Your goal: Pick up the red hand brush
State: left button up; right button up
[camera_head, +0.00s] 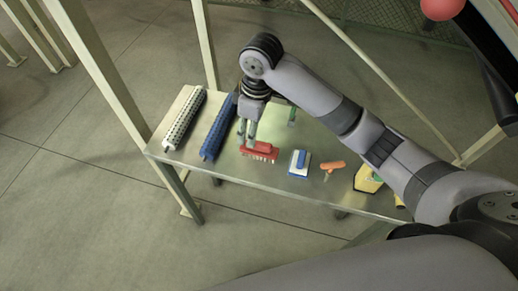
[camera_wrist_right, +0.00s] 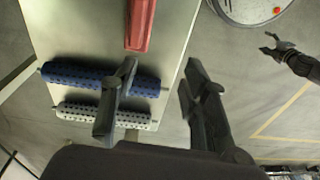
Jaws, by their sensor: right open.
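The red hand brush (camera_head: 262,149) lies on the metal table, its pale bristles toward the front edge. It shows in part as a red block at the top of the right wrist view (camera_wrist_right: 140,24). My right gripper (camera_head: 270,130) is open and empty, close to the brush on its far side. In the wrist view its two fingers (camera_wrist_right: 160,70) are wide apart, one over the table and one past its edge; the brush lies ahead of them, not between them. A dark claw, apparently my left gripper (camera_wrist_right: 278,46), shows at the right of the wrist view; its opening is unclear.
On the table (camera_head: 222,166), a blue roller (camera_head: 216,130) and a white roller (camera_head: 185,120) lie left of the brush. To its right are a blue-and-white brush (camera_head: 299,162), an orange-handled tool (camera_head: 332,166) and a yellow item (camera_head: 367,180). Frame posts (camera_head: 98,62) stand close by.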

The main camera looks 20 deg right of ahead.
jog(key=w+d+r+h, duration=0.1)
jog(key=w+d+r, duration=0.2)
jog(key=r, duration=0.3)
jog(key=p, duration=0.2)
send_over(259, 143)
jog(key=f, duration=1.2)
jog(key=shift+w+d, duration=0.2)
jog(key=shift+w, duration=0.05)
jog(key=f, duration=0.1)
jog(key=f+p, duration=0.1)
jog(key=f, duration=0.1)
jog(key=f+p, duration=0.1)
jog(key=f, duration=0.1)
jog(key=shift+s+a, duration=0.2)
jog(key=shift+s, duration=0.1)
jog(key=shift+f, duration=0.15)
jog(key=shift+c, duration=0.4)
grip_shut()
